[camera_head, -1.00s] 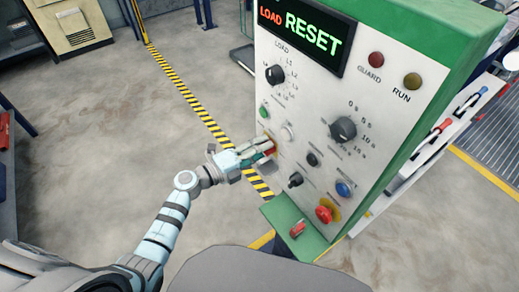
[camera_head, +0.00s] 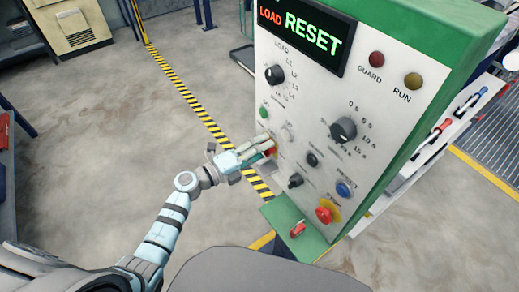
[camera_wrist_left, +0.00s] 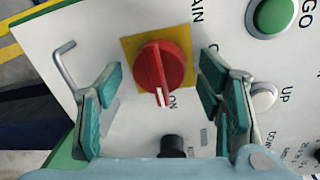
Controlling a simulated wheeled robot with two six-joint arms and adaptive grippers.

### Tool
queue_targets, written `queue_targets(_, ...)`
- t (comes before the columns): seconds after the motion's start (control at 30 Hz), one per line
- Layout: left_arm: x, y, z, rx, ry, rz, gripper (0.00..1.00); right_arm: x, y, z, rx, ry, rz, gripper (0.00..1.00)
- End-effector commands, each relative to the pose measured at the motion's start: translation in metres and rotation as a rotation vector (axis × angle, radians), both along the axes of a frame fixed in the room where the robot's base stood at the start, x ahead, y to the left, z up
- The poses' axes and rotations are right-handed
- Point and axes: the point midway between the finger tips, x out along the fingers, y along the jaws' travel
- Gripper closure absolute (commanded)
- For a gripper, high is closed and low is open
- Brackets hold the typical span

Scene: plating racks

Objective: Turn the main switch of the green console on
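The green console (camera_head: 318,130) stands right of centre in the head view, with a white front panel. Its main switch is a red rotary knob (camera_wrist_left: 163,68) on a yellow plate (camera_wrist_left: 130,48), large in the left wrist view. The knob's white mark points down the picture, close to the printed word ON. My left gripper (camera_wrist_left: 160,100) is open, with one teal-padded finger on each side of the knob and visible gaps to it. In the head view the left gripper (camera_head: 258,150) is at the panel's left edge and mostly hides the switch. My right gripper is not in view.
Near the switch are a green button (camera_wrist_left: 272,14), a white button (camera_wrist_left: 263,96), a black knob (camera_wrist_left: 172,146) and a bent grey handle (camera_wrist_left: 66,66). A red emergency button (camera_head: 325,214) sits lower on the panel. Open floor (camera_head: 120,130) lies left of the console.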

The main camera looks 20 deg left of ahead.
Motion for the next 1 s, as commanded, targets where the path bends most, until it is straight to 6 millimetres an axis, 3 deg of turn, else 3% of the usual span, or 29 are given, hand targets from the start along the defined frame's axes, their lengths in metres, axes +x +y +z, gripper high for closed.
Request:
queue_targets(0.27,-0.005,0.004,-0.001,0.001,0.002,0.0,0.39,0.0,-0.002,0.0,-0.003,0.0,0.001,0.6)
queue_targets(0.7,-0.084,0.069,0.007,0.003,0.003,-0.001,0.39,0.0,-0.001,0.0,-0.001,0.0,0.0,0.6)
queue_targets(1.0,-0.092,0.077,0.009,0.0,0.0,0.0,0.39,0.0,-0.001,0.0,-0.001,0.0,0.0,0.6)
